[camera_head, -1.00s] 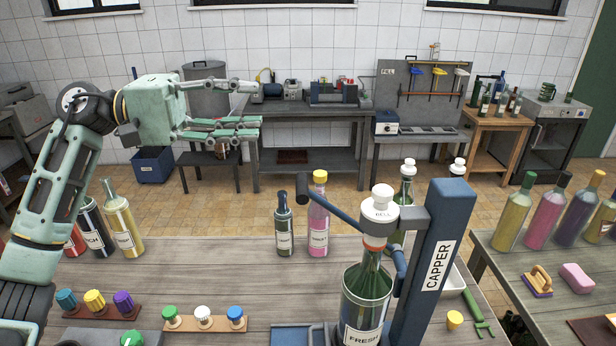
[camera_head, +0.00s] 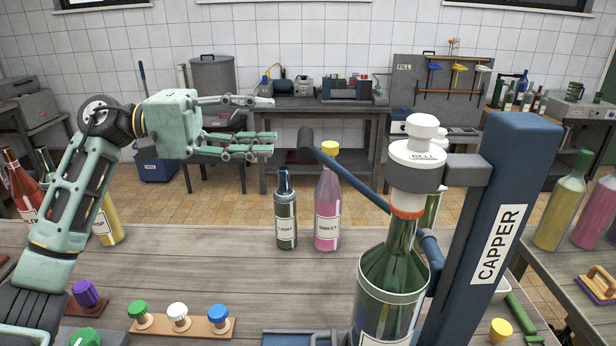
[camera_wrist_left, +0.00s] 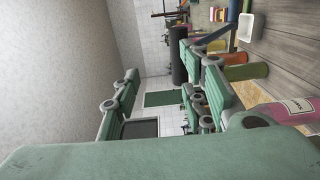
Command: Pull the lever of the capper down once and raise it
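A dark cylinder, apparently the grip, shows beyond the fingers in the left wrist view (camera_wrist_left: 179,68). My right gripper is out of view.
A dark bottle (camera_head: 286,215) and a pink bottle (camera_head: 327,212) stand on the table below the grip. A rack of coloured stoppers (camera_head: 180,325) lies at the front. More bottles (camera_head: 560,212) stand on a right-hand table. The air around the grip is clear.

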